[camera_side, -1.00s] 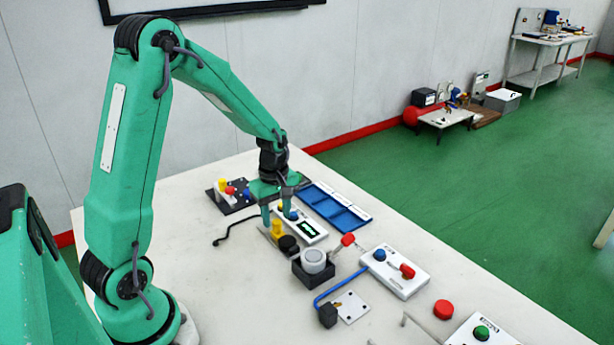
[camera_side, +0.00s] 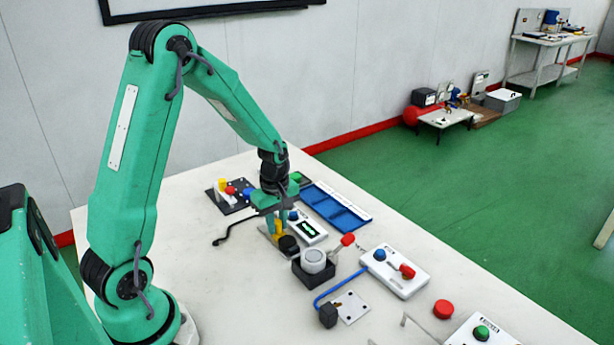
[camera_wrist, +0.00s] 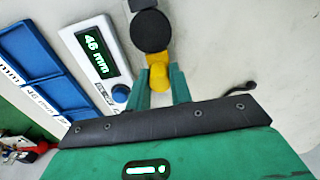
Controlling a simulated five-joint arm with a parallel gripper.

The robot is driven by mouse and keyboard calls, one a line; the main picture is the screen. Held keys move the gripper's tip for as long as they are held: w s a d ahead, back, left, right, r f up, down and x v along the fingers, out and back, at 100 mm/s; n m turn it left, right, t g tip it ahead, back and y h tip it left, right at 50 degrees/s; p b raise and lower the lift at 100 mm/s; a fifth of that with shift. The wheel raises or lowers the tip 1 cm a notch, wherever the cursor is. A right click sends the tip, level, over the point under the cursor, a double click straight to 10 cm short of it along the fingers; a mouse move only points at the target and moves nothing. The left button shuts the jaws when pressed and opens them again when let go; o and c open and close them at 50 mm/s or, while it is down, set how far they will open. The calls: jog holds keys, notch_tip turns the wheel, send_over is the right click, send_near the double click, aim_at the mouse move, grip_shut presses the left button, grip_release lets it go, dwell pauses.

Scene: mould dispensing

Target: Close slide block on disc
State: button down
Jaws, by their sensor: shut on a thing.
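The slide block (camera_wrist: 158,72) is yellow and sits between the two green fingers of my gripper (camera_wrist: 161,84) in the wrist view. My gripper is shut on it. In the side view my gripper (camera_side: 277,222) points down at the yellow slide block (camera_side: 278,230), which is partly hidden by the fingers. The black disc (camera_wrist: 151,31) lies just beyond the yellow block in the wrist view; whether they touch is hard to tell. In the side view the disc (camera_side: 289,245) is in front of the block.
A white readout box (camera_wrist: 95,58) showing 46 mm stands beside the slide. Blue trays (camera_side: 335,207) lie behind it. A switch box (camera_side: 395,272) is to the right. A black cable (camera_side: 232,236) lies left.

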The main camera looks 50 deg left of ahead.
aim_at(278, 223)
jog(key=c, duration=1.3)
grip_release()
jog(key=shift+o, duration=0.2)
jog(key=shift+r, duration=3.9)
jog(key=shift+d, duration=0.1)
jog(key=shift+s+d+r+m, duration=0.1)
jog(key=shift+d+r+m, duration=0.1)
jog(key=shift+r+m, duration=0.15)
jog(key=s+d+r+m+t, duration=0.5)
jog(key=s+d+r+m, duration=0.7)
jog(key=m, duration=0.5)
jog(key=shift+s+r+t, duration=0.3)
jog(key=shift+s+r, duration=0.5)
jog(key=shift+s, duration=0.15)
